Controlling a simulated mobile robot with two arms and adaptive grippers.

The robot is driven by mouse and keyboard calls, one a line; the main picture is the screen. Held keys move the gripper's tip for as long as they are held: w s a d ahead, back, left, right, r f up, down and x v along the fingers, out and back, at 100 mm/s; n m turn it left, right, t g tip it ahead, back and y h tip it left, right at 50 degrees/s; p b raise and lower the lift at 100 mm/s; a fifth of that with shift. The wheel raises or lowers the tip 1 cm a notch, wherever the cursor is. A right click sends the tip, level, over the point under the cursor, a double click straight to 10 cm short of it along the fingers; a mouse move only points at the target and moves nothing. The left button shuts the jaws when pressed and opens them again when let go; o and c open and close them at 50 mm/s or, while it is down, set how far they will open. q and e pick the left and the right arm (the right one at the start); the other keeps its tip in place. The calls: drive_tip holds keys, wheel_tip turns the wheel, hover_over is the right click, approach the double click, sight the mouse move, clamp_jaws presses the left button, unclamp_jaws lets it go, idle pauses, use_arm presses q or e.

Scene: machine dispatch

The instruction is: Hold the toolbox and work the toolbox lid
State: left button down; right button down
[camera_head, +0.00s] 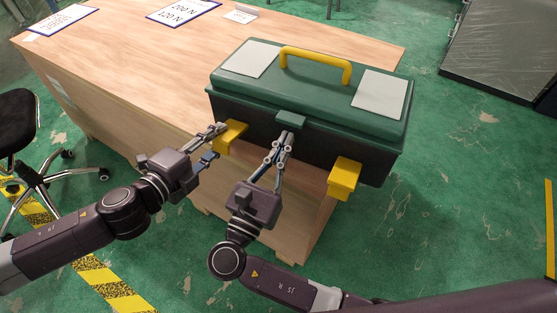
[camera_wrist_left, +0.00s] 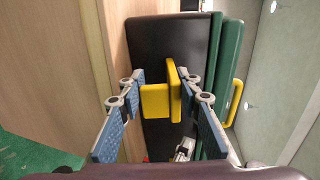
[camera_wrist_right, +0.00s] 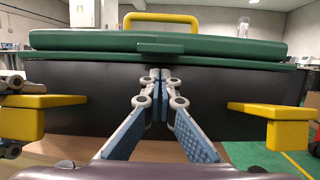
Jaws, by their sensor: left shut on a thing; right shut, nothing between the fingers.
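The toolbox has a dark body (camera_head: 300,145), a green lid (camera_head: 318,78) with a yellow handle (camera_head: 316,62), and a green front tab (camera_head: 291,119). The lid looks closed. Two yellow brackets stick out of the front, a left bracket (camera_head: 232,137) and a right bracket (camera_head: 344,177). My left gripper (camera_head: 216,143) is shut on the left bracket, which sits between its fingers in the left wrist view (camera_wrist_left: 155,100). My right gripper (camera_head: 287,136) is shut and empty, fingertips together just below the tab (camera_wrist_right: 160,48). Whether they touch the toolbox I cannot tell.
The toolbox stands at the end of a wooden workbench (camera_head: 140,60) with signs (camera_head: 183,12) lying at its far side. A black office chair (camera_head: 20,125) is at the left. The green floor right of the bench is clear near the toolbox.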

use_arm(q)
drive_tip(key=shift+s+f, duration=0.1)
drive_tip(key=shift+f, duration=0.25)
use_arm(e)
drive_tip(key=shift+r, duration=0.85)
wheel_tip(320, 180, up, 7)
drive_tip(key=g, duration=0.1)
drive_tip(key=shift+w+d+y, duration=0.2)
drive_tip(key=shift+w+y, duration=0.1)
drive_tip(key=shift+y, duration=0.1)
